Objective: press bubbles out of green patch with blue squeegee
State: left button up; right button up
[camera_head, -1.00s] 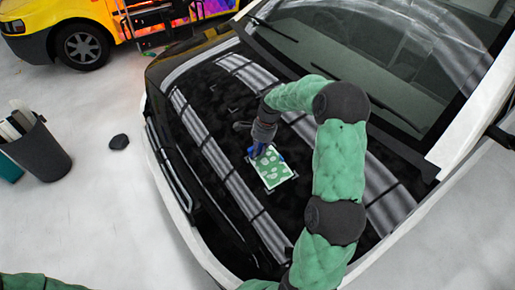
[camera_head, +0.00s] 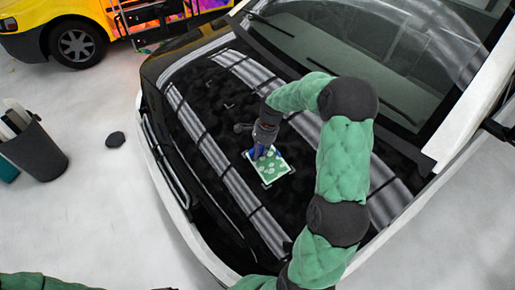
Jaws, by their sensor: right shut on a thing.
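The green patch (camera_head: 272,170) with pale bubble spots lies on the black hood (camera_head: 215,125) of the vehicle. My right gripper (camera_head: 261,146) is over the upper left edge of the patch, shut on the blue squeegee (camera_head: 256,153). The squeegee is small and partly hidden by the gripper; its lower edge appears at or just above the patch. I cannot tell whether it presses on it. A green sleeve of my left arm shows at the bottom left, but its gripper is out of view.
Corner marks (camera_head: 228,104) show on the hood above the patch. The windshield (camera_head: 360,60) rises behind my right arm. A dark bin (camera_head: 36,150) with rolls and a dark lump (camera_head: 115,139) are on the pale floor at left. A yellow van (camera_head: 55,25) stands at the back left.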

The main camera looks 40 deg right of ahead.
jog(key=shift+s+a+f, duration=0.1)
jog(key=shift+s, duration=0.4)
jog(key=shift+s, duration=0.1)
jog(key=shift+s+a, duration=0.2)
jog(key=shift+s, duration=0.8)
jog(key=shift+s, duration=0.1)
jog(key=shift+s+a+f, duration=0.15)
jog(key=shift+s, duration=0.8)
jog(key=shift+s+a+f, duration=0.1)
jog(key=shift+s+a, duration=0.1)
jog(key=shift+s, duration=0.9)
jog(key=shift+s, duration=0.1)
jog(key=shift+s+a, duration=0.2)
jog(key=shift+s, duration=0.75)
